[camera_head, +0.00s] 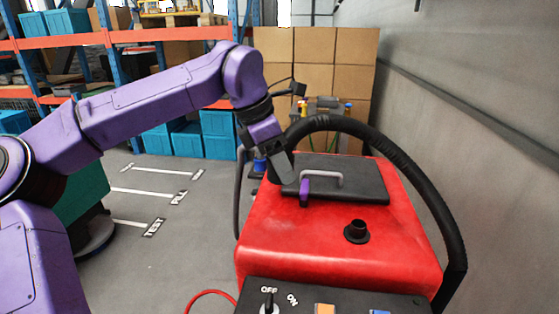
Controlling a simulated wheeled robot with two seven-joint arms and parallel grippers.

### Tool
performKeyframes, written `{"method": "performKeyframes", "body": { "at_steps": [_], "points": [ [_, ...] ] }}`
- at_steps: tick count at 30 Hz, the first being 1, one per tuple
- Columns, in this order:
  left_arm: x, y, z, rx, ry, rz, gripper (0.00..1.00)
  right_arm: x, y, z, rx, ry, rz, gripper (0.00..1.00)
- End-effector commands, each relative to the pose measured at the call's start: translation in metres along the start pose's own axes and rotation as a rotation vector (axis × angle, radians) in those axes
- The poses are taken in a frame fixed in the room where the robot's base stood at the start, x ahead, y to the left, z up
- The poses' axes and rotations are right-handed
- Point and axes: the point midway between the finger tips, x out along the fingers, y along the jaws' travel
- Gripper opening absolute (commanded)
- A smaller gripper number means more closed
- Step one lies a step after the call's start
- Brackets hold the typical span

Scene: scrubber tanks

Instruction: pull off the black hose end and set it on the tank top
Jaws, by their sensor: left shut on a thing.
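The red tank (310,240) stands in front of me with a black lid (365,190) on its top. The thick black hose (405,165) arches from the tank's right side over the back of the lid to my left gripper (290,182). That gripper is shut on the hose end, over the lid's left part beside the grey handle. The fingers mostly hide the hose end, and I cannot tell whether it touches the lid. The black port (357,232) on the tank top stands open with no hose on it. My right gripper is not in view.
The grey lid handle (335,174) stands up close to the gripper. A control panel (290,297) is at the front. Stacked cardboard boxes (340,58) are behind, a wall is at the right, and open floor lies to the left.

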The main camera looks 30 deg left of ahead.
Motion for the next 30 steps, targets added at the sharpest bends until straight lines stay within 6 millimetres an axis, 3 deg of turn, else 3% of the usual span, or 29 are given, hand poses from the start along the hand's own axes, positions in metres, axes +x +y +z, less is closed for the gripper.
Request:
{"method": "performKeyframes", "body": {
  "at_steps": [30],
  "points": [
    [0.040, 0.000, -0.017, -0.001, 0.000, 0.001, 0.22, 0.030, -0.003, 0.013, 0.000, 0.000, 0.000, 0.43]
  ]
}}
